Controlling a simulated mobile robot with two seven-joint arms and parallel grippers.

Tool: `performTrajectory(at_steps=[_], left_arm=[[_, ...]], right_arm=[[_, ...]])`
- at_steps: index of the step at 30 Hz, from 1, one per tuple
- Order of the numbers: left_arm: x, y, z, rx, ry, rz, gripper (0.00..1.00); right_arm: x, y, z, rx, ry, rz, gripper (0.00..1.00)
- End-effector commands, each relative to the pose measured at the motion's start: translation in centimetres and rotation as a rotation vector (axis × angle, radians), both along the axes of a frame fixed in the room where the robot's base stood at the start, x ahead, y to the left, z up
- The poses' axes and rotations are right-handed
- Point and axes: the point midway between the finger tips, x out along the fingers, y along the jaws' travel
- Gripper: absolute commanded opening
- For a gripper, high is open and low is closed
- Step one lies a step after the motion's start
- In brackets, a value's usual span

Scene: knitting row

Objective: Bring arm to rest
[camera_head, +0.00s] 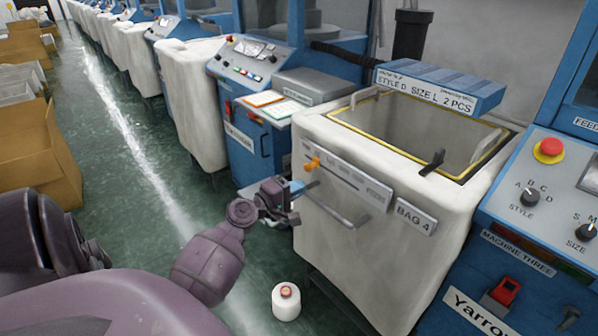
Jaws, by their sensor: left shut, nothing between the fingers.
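My left arm (208,262) reaches forward from the bottom left. Its gripper (296,203) is shut and empty, just in front of the white bag bin (352,262) labelled BAG 4. It is close to the left end of the bin's front handle (335,208); I cannot tell whether it touches. My right gripper is out of view.
A white yarn cone (286,303) stands on the green floor below the gripper. A slider panel with an orange knob (313,163) is on the bin front. A blue control panel (540,215) is at right. Cardboard boxes (38,155) line the left; the aisle (110,130) between is clear.

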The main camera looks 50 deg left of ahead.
Motion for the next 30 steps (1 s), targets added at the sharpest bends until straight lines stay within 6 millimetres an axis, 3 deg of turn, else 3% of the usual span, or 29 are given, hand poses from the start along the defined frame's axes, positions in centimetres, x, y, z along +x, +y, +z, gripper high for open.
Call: performTrajectory(at_steps=[14, 20, 26, 30], left_arm=[[0.0, 0.0, 0.0, 0.028, -0.002, 0.002, 0.00], [0.4, -0.2, -0.4, 0.335, 0.039, 0.036, 0.00], [-0.1, -3.7, -1.8, 0.749, 0.109, 0.011, 0.00], [-2.2, -6.4, -3.7, 1.022, 0.165, -0.034, 0.00]], right_arm=[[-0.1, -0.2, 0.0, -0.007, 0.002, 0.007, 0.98], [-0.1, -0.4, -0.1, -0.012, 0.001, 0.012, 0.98], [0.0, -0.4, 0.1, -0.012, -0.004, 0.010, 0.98], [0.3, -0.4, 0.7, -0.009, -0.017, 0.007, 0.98]])
